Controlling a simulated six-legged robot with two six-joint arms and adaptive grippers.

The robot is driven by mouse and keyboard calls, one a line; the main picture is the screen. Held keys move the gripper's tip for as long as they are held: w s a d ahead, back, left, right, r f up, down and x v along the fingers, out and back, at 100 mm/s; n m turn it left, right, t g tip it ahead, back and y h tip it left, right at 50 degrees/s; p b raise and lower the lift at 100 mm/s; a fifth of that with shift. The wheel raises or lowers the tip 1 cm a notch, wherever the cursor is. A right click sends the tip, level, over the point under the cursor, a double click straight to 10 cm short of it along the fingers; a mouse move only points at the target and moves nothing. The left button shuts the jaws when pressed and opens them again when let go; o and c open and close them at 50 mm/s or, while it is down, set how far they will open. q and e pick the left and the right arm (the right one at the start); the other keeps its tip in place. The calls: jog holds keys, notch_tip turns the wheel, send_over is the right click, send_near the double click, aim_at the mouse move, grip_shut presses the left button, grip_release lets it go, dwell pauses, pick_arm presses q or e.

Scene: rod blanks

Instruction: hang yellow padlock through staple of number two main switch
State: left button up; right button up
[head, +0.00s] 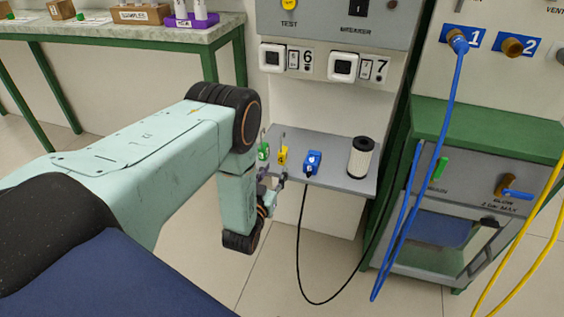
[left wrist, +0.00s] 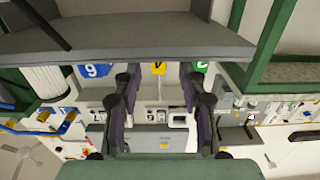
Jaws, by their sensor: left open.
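The yellow padlock (head: 283,156) stands on a grey shelf (head: 335,181), between a green padlock (head: 263,153) and a blue item (head: 312,162). My left gripper (head: 272,180) is at the shelf's front left edge, just in front of the yellow padlock. In the left wrist view, which looks upside down, the yellow padlock (left wrist: 159,68) shows between the two spread fingers of the left gripper (left wrist: 160,85), apart from both. The gripper is open and empty. I cannot make out the number two main switch or its staple. My right gripper is out of view.
A white filter cylinder (head: 361,158) stands at the shelf's right end. A black cable (head: 303,260) hangs below the shelf. Sockets 6 and 7 (head: 342,66) and a grey panel (head: 320,20) are above. A blue hose (head: 408,200) and green-framed cabinet (head: 480,130) are at the right.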

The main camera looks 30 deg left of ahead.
aim_at(281, 162)
pick_arm(q)
jog(key=b+x, duration=0.3)
jog(key=x, duration=0.3)
jog(key=shift+d+f, duration=0.15)
jog(key=shift+w+b, duration=0.35)
jog(key=shift+w, duration=0.3)
jog(key=shift+r, duration=0.2)
grip_shut()
jog(key=shift+r, duration=0.15)
jog(key=shift+r+p, duration=1.35)
jog(key=shift+p, duration=0.05)
